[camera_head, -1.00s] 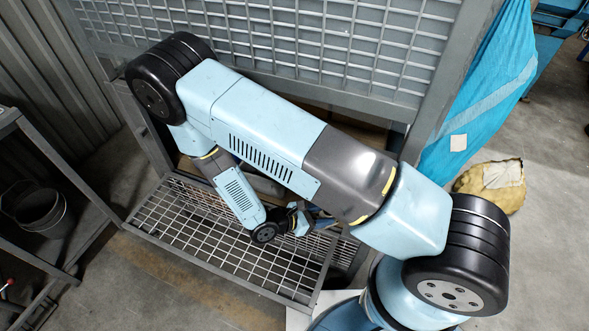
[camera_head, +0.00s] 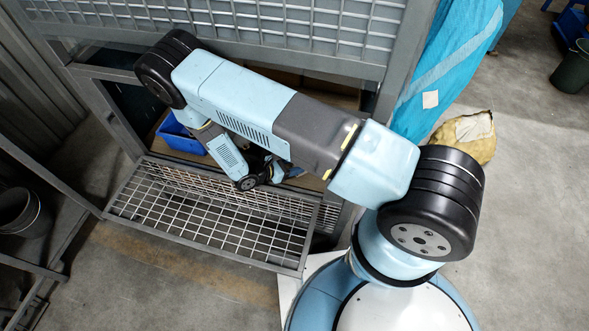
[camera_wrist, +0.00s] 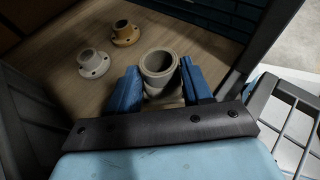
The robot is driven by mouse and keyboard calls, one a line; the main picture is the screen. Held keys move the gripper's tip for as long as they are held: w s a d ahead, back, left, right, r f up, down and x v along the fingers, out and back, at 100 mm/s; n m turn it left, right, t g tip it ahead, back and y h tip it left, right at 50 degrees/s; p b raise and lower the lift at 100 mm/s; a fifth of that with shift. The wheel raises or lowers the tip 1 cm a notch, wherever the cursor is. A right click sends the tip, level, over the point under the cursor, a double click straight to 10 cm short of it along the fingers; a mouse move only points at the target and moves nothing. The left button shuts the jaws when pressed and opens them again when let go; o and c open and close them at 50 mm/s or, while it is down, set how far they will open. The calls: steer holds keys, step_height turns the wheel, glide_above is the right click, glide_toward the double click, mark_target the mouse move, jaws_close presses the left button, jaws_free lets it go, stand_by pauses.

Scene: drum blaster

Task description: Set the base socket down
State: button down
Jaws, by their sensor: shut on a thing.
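The base socket (camera_wrist: 159,66) is a beige-grey hollow cylinder with an open top, seen in the middle of the wrist view. My gripper (camera_wrist: 156,85) is shut on it, with one blue finger on each side. Its lower part is partly hidden by the gripper body. It is over or on a brown board surface (camera_wrist: 98,32); I cannot tell whether it touches. In the head view my gripper (camera_head: 268,174) is small beside the cage opening, and the socket cannot be made out there.
Two flanged parts, one beige (camera_wrist: 93,63) and one tan (camera_wrist: 124,33), stand on the board to the upper left. A blue bin (camera_head: 178,135) sits inside the cage opening. A wire mesh shelf (camera_head: 205,215) juts out in front and is empty.

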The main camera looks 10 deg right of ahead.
steer(key=shift+w+f, duration=0.2)
steer(key=shift+f, duration=1.6)
steer(key=shift+c, duration=2.4)
jaws_free()
steer(key=v, duration=1.2)
